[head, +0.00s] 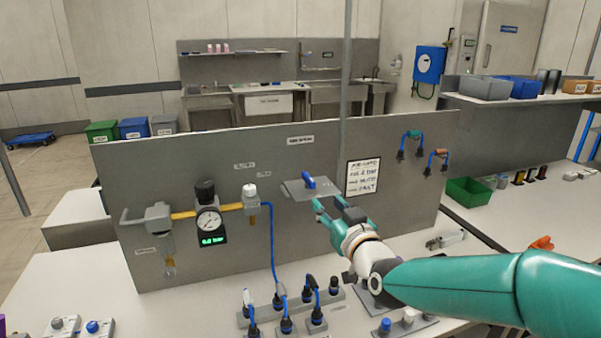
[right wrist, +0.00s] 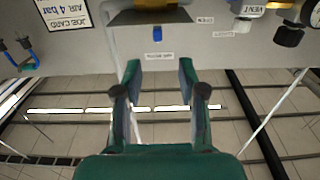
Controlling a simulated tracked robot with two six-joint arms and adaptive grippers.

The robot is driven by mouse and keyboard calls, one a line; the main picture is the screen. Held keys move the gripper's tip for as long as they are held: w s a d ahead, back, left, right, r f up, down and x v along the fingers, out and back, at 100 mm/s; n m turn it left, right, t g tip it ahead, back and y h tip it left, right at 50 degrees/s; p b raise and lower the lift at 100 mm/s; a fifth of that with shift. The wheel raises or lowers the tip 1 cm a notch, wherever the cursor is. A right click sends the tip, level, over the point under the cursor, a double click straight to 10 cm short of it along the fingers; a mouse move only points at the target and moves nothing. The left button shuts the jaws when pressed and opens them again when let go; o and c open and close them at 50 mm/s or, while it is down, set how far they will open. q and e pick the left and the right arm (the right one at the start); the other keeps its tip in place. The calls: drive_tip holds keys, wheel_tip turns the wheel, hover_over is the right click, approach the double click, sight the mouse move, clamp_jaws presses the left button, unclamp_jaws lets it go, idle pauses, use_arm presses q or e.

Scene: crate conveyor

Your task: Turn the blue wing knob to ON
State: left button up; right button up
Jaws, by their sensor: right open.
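The blue wing knob (head: 308,182) shows as a small blue piece at a grey plate (head: 296,191) on the upright panel, left of the job card. In the right wrist view a small blue piece (right wrist: 157,34), apparently the same knob, shows ahead of the fingers beside the dark plate. My right gripper (head: 328,203) is open and empty, close below and right of the plate. In the right wrist view its two fingers (right wrist: 160,68) are spread, with the blue piece roughly centred beyond them, apart. The knob's ON and OFF marks are not readable. My left gripper is not in view.
Plugs stand on a socket strip (head: 262,305) at the panel's foot. A green bin (head: 468,191) stands on the table at right.

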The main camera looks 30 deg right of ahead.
sight(305, 172)
drive_tip(key=p+x, duration=0.2)
drive_tip(key=x, duration=0.3)
drive_tip(key=p+x, duration=0.2)
drive_tip(key=x, duration=0.4)
drive_tip(key=p+x, duration=0.2)
drive_tip(key=x, duration=0.3)
drive_tip(key=shift+w+d+r, duration=0.15)
drive_tip(key=shift+d+r, duration=0.05)
drive_tip(key=shift+r, duration=0.1)
clamp_jaws()
